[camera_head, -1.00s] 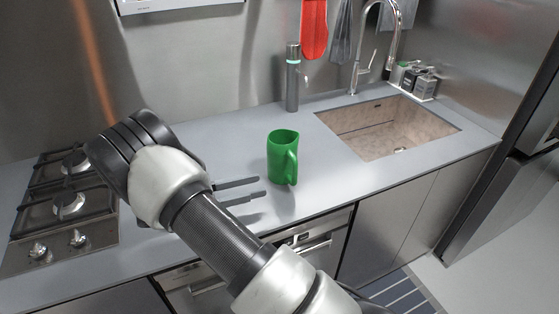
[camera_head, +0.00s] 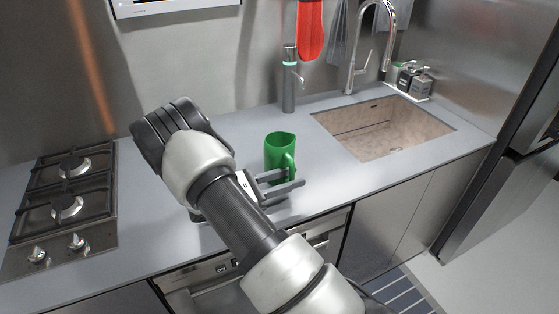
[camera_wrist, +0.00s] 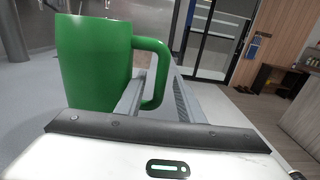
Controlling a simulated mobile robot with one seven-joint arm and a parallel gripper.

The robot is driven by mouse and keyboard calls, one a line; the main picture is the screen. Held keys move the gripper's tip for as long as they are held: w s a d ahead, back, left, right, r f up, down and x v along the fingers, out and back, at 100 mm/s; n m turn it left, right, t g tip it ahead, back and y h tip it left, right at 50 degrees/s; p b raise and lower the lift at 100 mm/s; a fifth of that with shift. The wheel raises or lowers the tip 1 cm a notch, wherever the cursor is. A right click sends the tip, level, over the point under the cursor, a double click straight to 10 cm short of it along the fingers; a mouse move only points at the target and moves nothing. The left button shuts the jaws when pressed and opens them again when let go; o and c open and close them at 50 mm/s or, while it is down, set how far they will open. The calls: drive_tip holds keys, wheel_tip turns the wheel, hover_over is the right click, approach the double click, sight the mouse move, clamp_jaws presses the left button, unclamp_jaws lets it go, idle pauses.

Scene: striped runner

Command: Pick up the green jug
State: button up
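The green jug (camera_head: 279,148) stands upright on the grey counter, its handle on its right side. It fills the left part of the wrist view (camera_wrist: 92,62). My gripper (camera_head: 294,179) is level with the jug's lower part, at its near side, with its fingers pointing right. In the wrist view the fingers (camera_wrist: 158,95) are apart; the outer part of the handle shows between them, and the jug's body lies left of the left finger. I cannot tell whether a finger touches the jug. The jug's lower part is hidden behind my gripper in the head view.
A sink (camera_head: 385,128) is set into the counter on the right, with a tall faucet (camera_head: 358,50) behind it. A grey bottle-like fixture (camera_head: 289,82) stands behind the jug. A gas hob (camera_head: 68,205) is at the left. The counter around the jug is mostly clear.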

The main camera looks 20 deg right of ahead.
drive_tip(key=d, duration=0.4)
drive_tip(key=shift+d+f, duration=0.1)
drive_tip(key=shift+d, duration=0.2)
clamp_jaws()
idle(1.1)
